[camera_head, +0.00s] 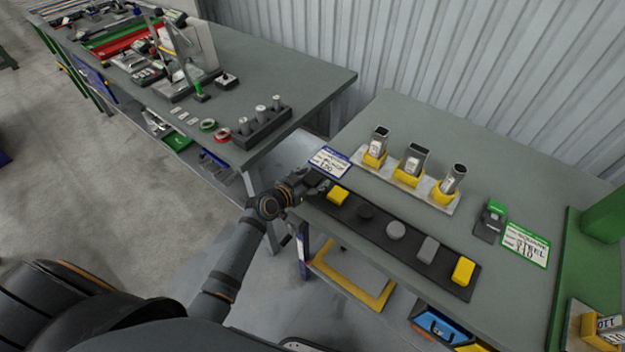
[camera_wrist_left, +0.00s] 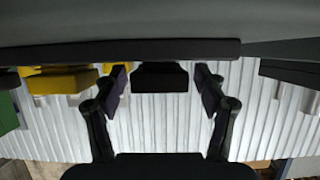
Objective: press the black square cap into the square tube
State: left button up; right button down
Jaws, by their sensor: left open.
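My left gripper (camera_head: 316,184) is at the left end of the black strip (camera_head: 380,232) on the near table edge. In the left wrist view its two fingers (camera_wrist_left: 160,90) are apart, with a black block (camera_wrist_left: 160,77) between them that looks like the black square cap. A gap shows on both sides of it, so it is not clamped. In the head view the gripper hides that cap. Three upright metal tubes stand in yellow holders behind the strip; the left tube (camera_head: 379,139) and middle tube (camera_head: 415,155) look angular, the right tube (camera_head: 456,174) round. My right gripper is not in view.
Several other caps sit along the strip, including a yellow cap (camera_head: 338,195) and a round black cap (camera_head: 366,212). A blue-edged card (camera_head: 330,161) lies behind the gripper. A small device (camera_head: 491,220) and a green-edged card (camera_head: 525,245) are at right. The table's back is clear.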

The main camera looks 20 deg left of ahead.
pick_arm(q)
jog(key=shift+s, duration=0.1)
jog(key=c, duration=1.1)
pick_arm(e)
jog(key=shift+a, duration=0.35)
pick_arm(q)
jog(key=shift+r, duration=0.1)
